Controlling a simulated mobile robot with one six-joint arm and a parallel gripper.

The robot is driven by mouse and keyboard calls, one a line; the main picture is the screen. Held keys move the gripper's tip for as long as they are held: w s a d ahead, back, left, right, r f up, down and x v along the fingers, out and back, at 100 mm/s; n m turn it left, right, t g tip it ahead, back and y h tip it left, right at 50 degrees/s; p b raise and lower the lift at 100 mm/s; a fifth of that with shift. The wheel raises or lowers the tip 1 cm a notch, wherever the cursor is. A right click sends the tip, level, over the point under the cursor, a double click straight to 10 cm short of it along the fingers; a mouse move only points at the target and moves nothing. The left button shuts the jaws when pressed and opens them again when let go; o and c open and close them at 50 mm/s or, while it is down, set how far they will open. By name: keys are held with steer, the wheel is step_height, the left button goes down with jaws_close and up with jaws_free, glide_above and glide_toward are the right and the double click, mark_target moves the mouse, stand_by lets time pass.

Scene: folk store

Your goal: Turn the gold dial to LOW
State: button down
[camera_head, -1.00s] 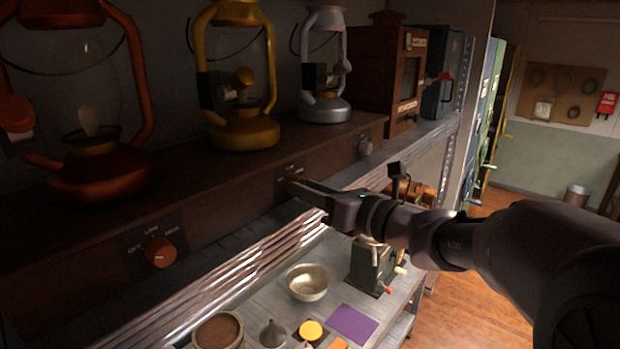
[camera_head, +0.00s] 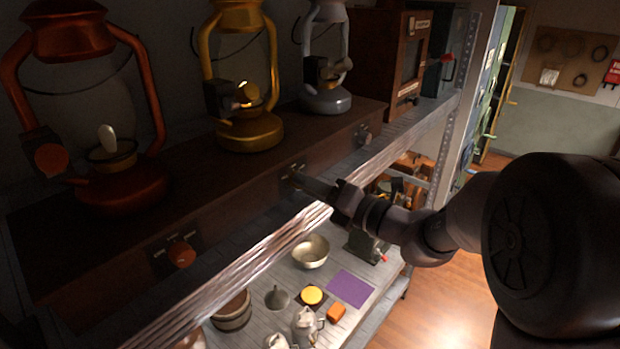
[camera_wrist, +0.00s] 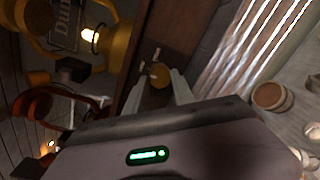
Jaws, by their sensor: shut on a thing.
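The gold dial (camera_wrist: 160,75) is a small round knob on the front of the dark wooden shelf panel (camera_head: 225,203), below the gold lantern (camera_head: 250,130). My gripper (camera_head: 296,180) is at this dial. In the wrist view my gripper (camera_wrist: 160,88) has one finger on each side of the dial and is shut on it. Small pale marks lie beside the dial, but their words and the dial's exact setting cannot be read. A bright flame (camera_wrist: 89,35) glows in the gold lantern. In the head view my fingers mostly hide the dial.
A red lantern (camera_head: 112,185) and its orange dial (camera_head: 181,254) are at the left; a grey lantern (camera_head: 327,98) and grey dial (camera_head: 363,136) are at the right. A metal shelf edge (camera_head: 235,278) runs just below the panel. A bowl (camera_head: 310,252) stands lower down.

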stand_by(0.4)
steer(key=c, duration=1.1)
jaws_free()
steer(key=shift+o, duration=0.2)
steer(key=b+v, duration=0.4)
steer(key=v, duration=1.3)
steer(key=shift+s, duration=0.25)
steer(key=shift+d, duration=0.1)
